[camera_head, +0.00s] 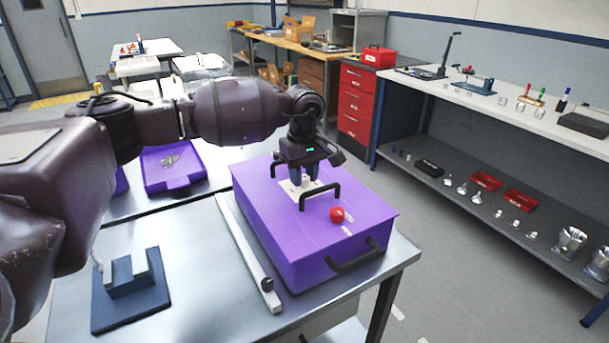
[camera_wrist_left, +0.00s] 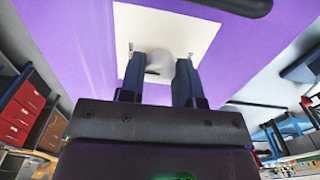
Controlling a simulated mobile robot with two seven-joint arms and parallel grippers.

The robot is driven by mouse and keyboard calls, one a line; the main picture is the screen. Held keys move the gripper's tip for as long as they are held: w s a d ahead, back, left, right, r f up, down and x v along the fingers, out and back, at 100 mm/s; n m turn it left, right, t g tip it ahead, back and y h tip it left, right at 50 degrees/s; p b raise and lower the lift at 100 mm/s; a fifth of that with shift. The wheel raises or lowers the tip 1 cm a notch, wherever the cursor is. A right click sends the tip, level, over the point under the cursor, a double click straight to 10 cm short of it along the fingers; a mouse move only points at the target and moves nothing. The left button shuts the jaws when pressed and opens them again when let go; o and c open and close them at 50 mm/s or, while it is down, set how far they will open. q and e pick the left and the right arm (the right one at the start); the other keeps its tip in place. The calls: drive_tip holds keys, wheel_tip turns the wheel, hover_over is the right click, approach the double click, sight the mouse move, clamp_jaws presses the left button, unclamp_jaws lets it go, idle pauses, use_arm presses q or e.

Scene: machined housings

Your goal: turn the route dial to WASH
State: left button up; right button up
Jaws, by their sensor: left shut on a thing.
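The purple box (camera_head: 285,247) stands on the metal table, with a white label plate (camera_head: 288,190) on its top. The plate also shows in the left wrist view (camera_wrist_left: 205,35), with a pale round dial (camera_wrist_left: 160,66) on it that bears a dark mark. My left gripper (camera_head: 305,179) points down over the plate. In the left wrist view its two fingers (camera_wrist_left: 160,80) are shut on the dial, one on each side. The lettering on the plate cannot be read, and the gripper hides the dial in the head view. My right gripper is not in view.
A black handle (camera_head: 320,192) rises from the box top close to my gripper, beside a red knob (camera_head: 337,214). Another handle (camera_head: 352,256) is on the front side. A long grey bar (camera_head: 247,255) and a blue fixture (camera_head: 131,290) lie left of the box.

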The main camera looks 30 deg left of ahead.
sight(304, 177)
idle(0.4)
use_arm(q)
drive_tip(key=o, duration=0.8)
drive_tip(key=shift+o, duration=0.7)
wheel_tip(304, 177, up, 11)
drive_tip(key=shift+p, duration=0.4)
drive_tip(key=shift+f, duration=0.15)
